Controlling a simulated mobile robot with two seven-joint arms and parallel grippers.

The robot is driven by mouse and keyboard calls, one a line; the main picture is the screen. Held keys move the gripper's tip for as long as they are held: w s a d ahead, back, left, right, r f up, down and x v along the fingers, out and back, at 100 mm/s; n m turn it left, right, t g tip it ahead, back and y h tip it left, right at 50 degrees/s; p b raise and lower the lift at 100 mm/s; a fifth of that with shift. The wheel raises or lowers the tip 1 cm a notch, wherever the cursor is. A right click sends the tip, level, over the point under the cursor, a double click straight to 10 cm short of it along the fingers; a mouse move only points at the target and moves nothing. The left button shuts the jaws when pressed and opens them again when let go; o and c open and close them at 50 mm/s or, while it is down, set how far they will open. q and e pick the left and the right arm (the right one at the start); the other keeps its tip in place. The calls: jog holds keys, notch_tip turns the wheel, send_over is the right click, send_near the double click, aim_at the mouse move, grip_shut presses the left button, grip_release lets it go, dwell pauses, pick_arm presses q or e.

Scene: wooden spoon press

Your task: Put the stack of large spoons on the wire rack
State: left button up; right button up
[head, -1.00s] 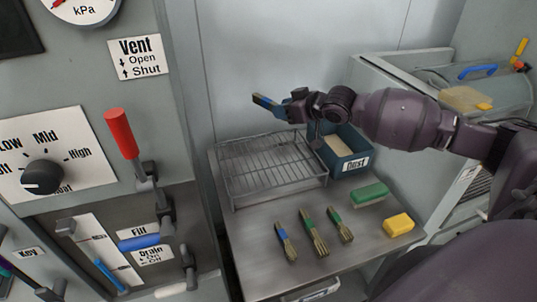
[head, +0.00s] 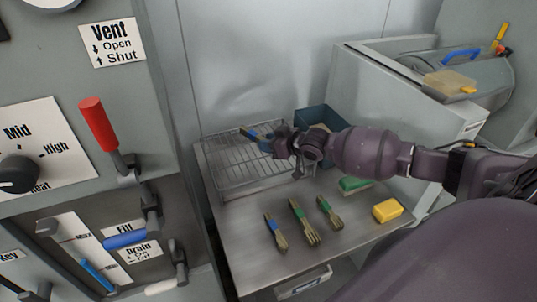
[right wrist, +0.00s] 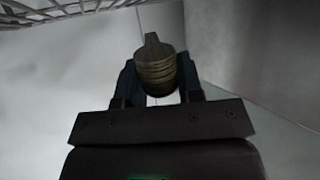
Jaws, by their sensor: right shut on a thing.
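My right gripper (head: 265,141) is shut on a stack of wooden spoons (head: 247,132) with a blue band. In the head view the stack overlaps the far right part of the wire rack (head: 228,178); I cannot tell whether it touches the wires. In the right wrist view the layered stack (right wrist: 157,72) sits between the two blue fingers, and rack wires (right wrist: 60,10) show at the top left. My left gripper is not in view.
Blue-banded (head: 275,232) and green-banded bundles (head: 304,222) (head: 329,212) lie on the metal table (head: 245,255). A green block (head: 354,185) and yellow block (head: 387,210) lie at right. A blue bin (head: 318,117) stands behind my wrist. A control panel with levers stands left.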

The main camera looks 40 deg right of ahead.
aim_at(269, 161)
jog(key=shift+f, duration=2.2)
jog(key=shift+b, duration=0.3)
jog(key=shift+f, duration=0.15)
jog(key=o, duration=0.9)
